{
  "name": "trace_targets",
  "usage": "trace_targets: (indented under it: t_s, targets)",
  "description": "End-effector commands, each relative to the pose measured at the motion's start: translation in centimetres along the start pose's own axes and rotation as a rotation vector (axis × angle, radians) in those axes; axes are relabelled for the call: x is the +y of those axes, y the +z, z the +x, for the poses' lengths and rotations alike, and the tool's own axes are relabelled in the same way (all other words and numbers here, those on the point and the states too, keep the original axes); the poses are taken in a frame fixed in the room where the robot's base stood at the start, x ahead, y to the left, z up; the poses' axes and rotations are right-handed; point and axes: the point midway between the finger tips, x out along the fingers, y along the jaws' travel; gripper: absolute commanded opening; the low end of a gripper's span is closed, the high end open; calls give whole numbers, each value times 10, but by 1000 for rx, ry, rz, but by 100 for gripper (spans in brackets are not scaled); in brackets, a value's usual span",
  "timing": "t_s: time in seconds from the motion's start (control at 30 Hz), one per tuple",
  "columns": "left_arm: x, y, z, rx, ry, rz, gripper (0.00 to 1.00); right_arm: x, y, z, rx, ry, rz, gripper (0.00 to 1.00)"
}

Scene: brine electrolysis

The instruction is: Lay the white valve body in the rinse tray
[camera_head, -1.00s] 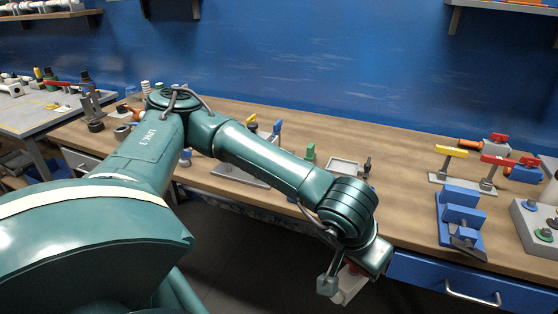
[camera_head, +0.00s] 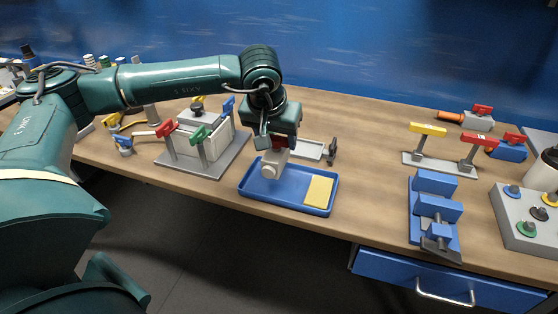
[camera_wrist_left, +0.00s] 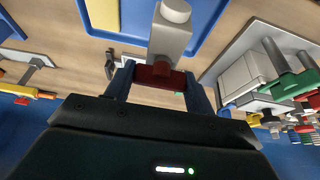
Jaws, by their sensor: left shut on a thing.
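My left gripper (camera_head: 279,143) reaches in from the left and points down over the blue rinse tray (camera_head: 283,198). It is shut on the red part of the white valve body (camera_head: 272,163). In the left wrist view the valve body (camera_wrist_left: 171,36) extends from between the two fingers, with its red part (camera_wrist_left: 160,76) between them. The valve body is over the back left part of the tray, which also shows in the wrist view (camera_wrist_left: 137,18). I cannot tell whether it touches the tray floor. My right gripper is not in view.
A yellow sponge (camera_head: 318,191) lies in the tray's right end. A small pale tray (camera_head: 308,150) sits behind. A fixture with red, green and blue handles (camera_head: 200,150) stands left. A blue vise-like block (camera_head: 436,205) stands right, past clear bench.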

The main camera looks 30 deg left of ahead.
Motion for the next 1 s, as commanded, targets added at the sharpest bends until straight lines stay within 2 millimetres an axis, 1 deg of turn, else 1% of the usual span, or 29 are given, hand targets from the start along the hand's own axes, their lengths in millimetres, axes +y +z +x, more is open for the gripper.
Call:
trace_targets:
  t_s: [0.1, 0.27, 0.4, 0.47, 0.53, 0.7, 0.83, 0.87, 1.0]
  targets:
    - [0, 5, 13, 1, 1, 0, 5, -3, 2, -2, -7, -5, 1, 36]
    - [0, 10, 24, 1, 1, 0, 5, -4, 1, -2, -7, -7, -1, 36]
    - [1, 18, 43, -1, 0, 1, 5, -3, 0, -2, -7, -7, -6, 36]
    - [1, 20, 49, 2, 1, 1, 5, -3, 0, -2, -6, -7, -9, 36]
    - [1, 21, 52, 3, 1, 0, 5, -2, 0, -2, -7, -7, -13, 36]
    - [1, 21, 51, 3, 2, 0, 5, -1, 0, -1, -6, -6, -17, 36]
    - [1, 23, 56, 3, 2, 0, 5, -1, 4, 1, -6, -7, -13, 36]
    - [1, 23, 56, 1, 2, 0, 55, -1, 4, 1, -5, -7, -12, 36]
    - [1, 23, 54, 1, 1, 0, 66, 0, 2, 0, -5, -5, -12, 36]
